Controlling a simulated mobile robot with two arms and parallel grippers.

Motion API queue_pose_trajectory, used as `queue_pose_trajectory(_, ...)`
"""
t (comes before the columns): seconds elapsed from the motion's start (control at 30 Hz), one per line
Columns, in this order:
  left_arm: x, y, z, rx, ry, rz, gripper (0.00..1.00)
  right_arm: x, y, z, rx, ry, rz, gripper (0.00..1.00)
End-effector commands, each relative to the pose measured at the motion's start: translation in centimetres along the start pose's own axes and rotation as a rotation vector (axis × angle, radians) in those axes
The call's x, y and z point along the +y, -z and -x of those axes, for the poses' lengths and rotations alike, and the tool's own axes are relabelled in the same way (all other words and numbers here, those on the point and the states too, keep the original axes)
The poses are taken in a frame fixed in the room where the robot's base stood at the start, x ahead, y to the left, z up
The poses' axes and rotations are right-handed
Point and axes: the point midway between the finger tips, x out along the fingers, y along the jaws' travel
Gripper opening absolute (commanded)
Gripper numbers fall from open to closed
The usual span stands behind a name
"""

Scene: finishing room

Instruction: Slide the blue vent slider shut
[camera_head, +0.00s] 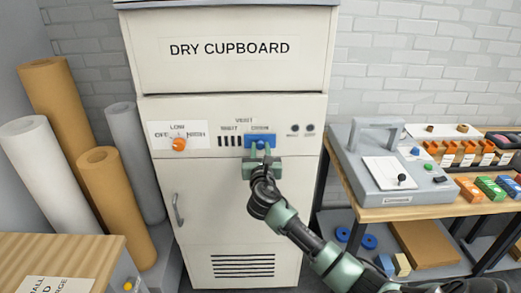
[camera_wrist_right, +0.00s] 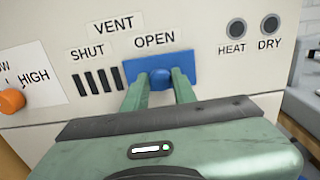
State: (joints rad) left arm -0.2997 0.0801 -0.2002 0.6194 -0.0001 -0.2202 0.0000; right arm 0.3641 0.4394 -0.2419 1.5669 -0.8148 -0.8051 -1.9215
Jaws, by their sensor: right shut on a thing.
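The blue vent slider (camera_head: 260,140) is a blue plate with a round knob on the front panel of the dry cupboard (camera_head: 236,180). It sits at the right end of the vent, under the word OPEN. Dark vent slots (camera_wrist_right: 97,81) show uncovered to its left, under the word SHUT. In the right wrist view the blue slider (camera_wrist_right: 187,67) is partly hidden by my fingers. My right gripper (camera_head: 259,150) is at the slider, its fingers either side of the knob (camera_wrist_right: 160,79) and shut on it. My left gripper is not in view.
An orange dial (camera_head: 179,144) is left of the vent, and two dark round buttons, HEAT (camera_wrist_right: 236,29) and DRY (camera_wrist_right: 270,24), are right of it. A workbench (camera_head: 400,212) with a grey machine stands right. Rolls (camera_head: 105,185) stand left.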

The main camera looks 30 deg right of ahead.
Motion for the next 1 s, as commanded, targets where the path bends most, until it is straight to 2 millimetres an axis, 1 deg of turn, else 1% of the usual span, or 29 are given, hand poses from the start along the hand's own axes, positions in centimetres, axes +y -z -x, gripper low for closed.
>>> queue_pose_trajectory(0.37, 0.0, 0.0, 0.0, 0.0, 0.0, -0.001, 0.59, 0.2, 0.1, 0.0, 0.003, -0.001, 0.0, 0.0)
queue_pose_trajectory(0.47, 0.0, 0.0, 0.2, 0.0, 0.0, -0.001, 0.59, 1.5, 0.1, 0.0, 0.005, -0.001, -0.004, 0.0)
queue_pose_trajectory(0.7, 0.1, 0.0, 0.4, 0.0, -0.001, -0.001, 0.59, 7.7, 0.1, 0.0, 0.004, -0.004, -0.004, 0.0)
queue_pose_trajectory(0.8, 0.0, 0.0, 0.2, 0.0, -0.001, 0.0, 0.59, 9.4, 0.1, 0.0, 0.003, -0.002, -0.003, 0.0)
queue_pose_trajectory(0.9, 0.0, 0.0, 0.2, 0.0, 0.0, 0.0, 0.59, 10.3, 0.2, 0.0, 0.003, -0.002, 0.0, 0.0)
queue_pose_trajectory(1.0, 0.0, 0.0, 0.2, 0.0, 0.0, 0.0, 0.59, 10.7, 0.1, 0.1, 0.001, -0.004, 0.0, 0.0)
